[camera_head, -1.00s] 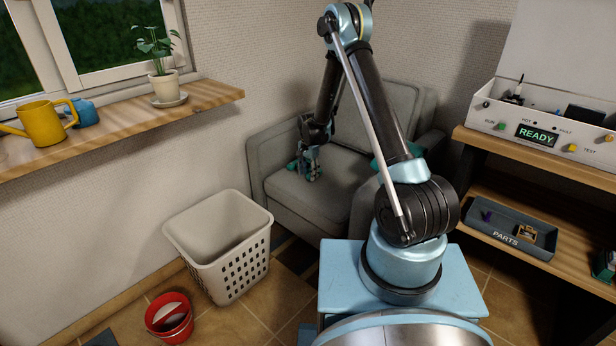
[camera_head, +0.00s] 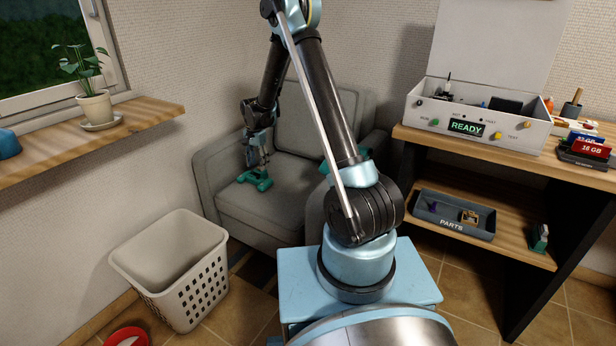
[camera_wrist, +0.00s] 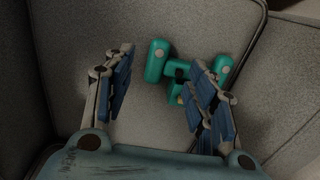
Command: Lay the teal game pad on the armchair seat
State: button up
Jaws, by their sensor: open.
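The teal game pad (camera_head: 256,181) lies on the grey armchair (camera_head: 268,208) seat, near its left side. My gripper (camera_head: 258,160) is just above the pad, pointing down. In the wrist view, my gripper's (camera_wrist: 164,82) fingers are spread, with the pad (camera_wrist: 157,62) between and beyond their tips on the seat fabric. The right finger hides part of the pad. I see nothing held in the fingers.
My arm hides much of the armchair's right side, where another teal patch partly shows. A white laundry basket (camera_head: 170,262) stands left of the chair. A window shelf (camera_head: 85,141) is at left. A workbench (camera_head: 500,150) with a parts tray (camera_head: 455,226) is at right.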

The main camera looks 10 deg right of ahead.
jog(key=s+d+r+n+t, duration=0.1)
jog(key=s+d+r+n, duration=0.1)
jog(key=s+d+r, duration=0.8)
jog(key=s+d+r+n, duration=0.1)
jog(key=s+d+r, duration=0.65)
jog(key=r, duration=0.35)
jog(key=s+d+r+n, duration=0.1)
jog(key=s+d, duration=0.2)
jog(key=s, duration=0.4)
jog(key=s+d+r+n, duration=0.1)
jog(key=s+d, duration=0.2)
jog(key=s, duration=0.5)
jog(key=s+d+f+n, duration=0.1)
jog(key=s+f, duration=0.2)
jog(key=s, duration=0.3)
jog(key=s+d+f+n+t, duration=0.1)
jog(key=s+d+f, duration=0.1)
jog(key=s, duration=0.4)
jog(key=shift+d+f+n, duration=0.15)
jog(key=shift+f+n, duration=0.15)
jog(key=shift+f, duration=0.45)
